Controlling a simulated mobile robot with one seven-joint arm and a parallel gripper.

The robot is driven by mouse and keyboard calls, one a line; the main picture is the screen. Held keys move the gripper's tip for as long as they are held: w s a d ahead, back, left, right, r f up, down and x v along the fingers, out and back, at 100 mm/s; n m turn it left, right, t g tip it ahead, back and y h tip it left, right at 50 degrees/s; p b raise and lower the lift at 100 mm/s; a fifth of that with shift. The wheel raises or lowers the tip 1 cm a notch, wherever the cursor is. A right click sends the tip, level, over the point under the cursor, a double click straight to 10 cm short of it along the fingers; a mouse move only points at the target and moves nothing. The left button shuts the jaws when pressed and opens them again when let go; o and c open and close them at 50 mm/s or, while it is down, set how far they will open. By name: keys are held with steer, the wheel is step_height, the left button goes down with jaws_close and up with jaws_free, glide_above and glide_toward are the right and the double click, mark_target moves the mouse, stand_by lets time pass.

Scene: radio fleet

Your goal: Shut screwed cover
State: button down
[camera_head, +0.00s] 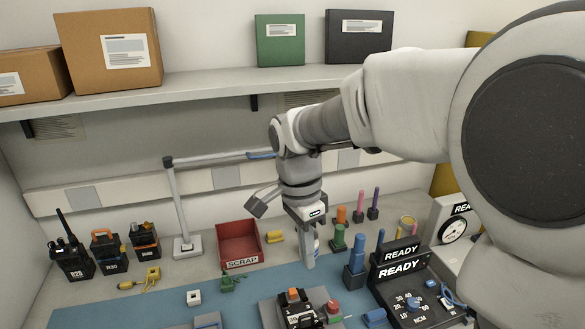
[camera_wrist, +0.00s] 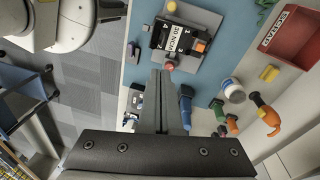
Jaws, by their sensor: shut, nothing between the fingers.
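My gripper (camera_head: 309,262) points down above the blue mat, behind the fixture in the head view. Its fingers are together and empty; they also show in the wrist view (camera_wrist: 161,76). A black unit (camera_head: 298,312) with an orange part on top sits on a grey fixture plate (camera_head: 268,312) at the front.
A red SCRAP bin (camera_head: 240,243) and several radios (camera_head: 70,258) stand at the back left. A grey post with an arm (camera_head: 181,205) rises behind. Upright coloured drivers (camera_head: 356,257) and a black READY box (camera_head: 401,262) stand to the right. The mat's left part is mostly clear.

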steer(key=w+a+m+p, duration=0.1)
steer(key=a+m, duration=0.1)
steer(key=g, duration=0.1)
glide_above(309, 327)
steer(key=w+a, duration=0.1)
steer(key=w, duration=0.1)
step_height(309, 327, down, 14)
steer(key=shift+s+r+b, duration=0.1)
steer(key=shift+b, duration=0.2)
steer(key=f+b, duration=0.1)
steer(key=b, duration=0.1)
steer(key=s+f+t+b, duration=0.1)
steer(key=b, duration=0.2)
steer(key=shift+s+d+f+t, duration=0.1)
steer(key=shift+s+d+t, duration=0.05)
steer(key=shift+s+t, duration=0.15)
steer(key=shift+s+d+f+b, duration=0.2)
steer(key=shift+s+f+b, duration=0.45)
steer(key=shift+b, duration=0.25)
steer(key=shift+s, duration=0.1)
